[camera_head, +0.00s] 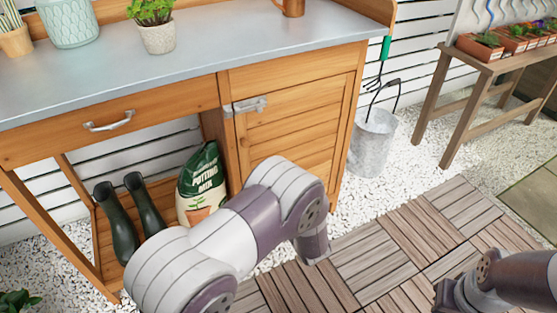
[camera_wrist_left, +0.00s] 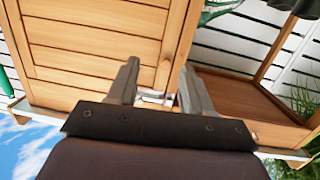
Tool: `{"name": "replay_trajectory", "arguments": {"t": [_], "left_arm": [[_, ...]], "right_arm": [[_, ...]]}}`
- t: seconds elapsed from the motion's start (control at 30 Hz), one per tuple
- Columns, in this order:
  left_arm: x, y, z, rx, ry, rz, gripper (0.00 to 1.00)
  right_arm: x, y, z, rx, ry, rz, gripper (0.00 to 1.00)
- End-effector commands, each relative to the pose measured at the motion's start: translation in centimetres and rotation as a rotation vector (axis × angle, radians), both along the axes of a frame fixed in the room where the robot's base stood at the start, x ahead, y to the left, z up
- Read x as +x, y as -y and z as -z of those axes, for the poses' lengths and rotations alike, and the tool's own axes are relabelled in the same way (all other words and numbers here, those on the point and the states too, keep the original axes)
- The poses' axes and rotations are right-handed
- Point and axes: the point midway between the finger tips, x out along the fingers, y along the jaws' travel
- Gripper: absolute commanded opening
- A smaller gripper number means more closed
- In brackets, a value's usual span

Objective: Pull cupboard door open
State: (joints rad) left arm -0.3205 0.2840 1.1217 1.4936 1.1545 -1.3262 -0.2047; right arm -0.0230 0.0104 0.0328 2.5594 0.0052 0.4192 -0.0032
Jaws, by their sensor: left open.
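The cupboard door (camera_head: 292,130) is a slatted wooden panel under the right half of the potting bench and looks shut. Its grey metal handle (camera_head: 250,105) sits at the door's upper left. My left arm reaches in front of the bench, and its gripper is hidden in the head view. In the left wrist view, which is turned over, my left gripper (camera_wrist_left: 158,68) is open in front of the door (camera_wrist_left: 95,50). The handle (camera_wrist_left: 153,97) shows between its fingers, partly hidden by the gripper's body; contact cannot be told. My right gripper is out of view.
Wooden decking (camera_head: 375,265) in front is mostly clear. My right arm is at lower right.

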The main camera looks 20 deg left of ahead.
Motion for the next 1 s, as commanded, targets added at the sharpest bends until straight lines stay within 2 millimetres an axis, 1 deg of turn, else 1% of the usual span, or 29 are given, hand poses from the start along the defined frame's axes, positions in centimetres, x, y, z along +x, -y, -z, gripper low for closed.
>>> {"name": "replay_trajectory", "arguments": {"t": [0.03,0.1,0.13,0.27,0.5,0.6,0.7,0.8,1.0], "left_arm": [[-0.2,-0.6,-1.5,0.041,0.042,-0.038,0.5],[-0.6,-1.1,-2.7,0.093,0.073,-0.071,0.5],[-0.6,-1.3,-3.0,0.106,0.08,-0.075,0.5],[0.5,-2.8,-2.9,0.119,0.084,-0.08,0.5],[4.6,-7.5,-2.7,0.118,0.086,-0.078,0.5],[5.9,-9.1,-2.8,0.117,0.085,-0.076,0.5],[6.9,-10.1,-3.0,0.117,0.085,-0.074,0.5],[7.4,-10.7,-3.1,0.117,0.083,-0.073,0.5],[7.6,-10.8,-3.3,0.117,0.082,-0.072,0.5]], "right_arm": [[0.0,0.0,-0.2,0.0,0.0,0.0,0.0],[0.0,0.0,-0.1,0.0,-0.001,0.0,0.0],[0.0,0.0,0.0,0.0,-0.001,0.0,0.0],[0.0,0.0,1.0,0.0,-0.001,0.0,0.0],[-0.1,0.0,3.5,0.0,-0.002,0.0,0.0],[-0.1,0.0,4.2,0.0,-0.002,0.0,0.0],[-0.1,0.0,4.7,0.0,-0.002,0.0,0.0],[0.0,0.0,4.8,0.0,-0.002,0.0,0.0],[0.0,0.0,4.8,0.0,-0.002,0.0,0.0]]}}
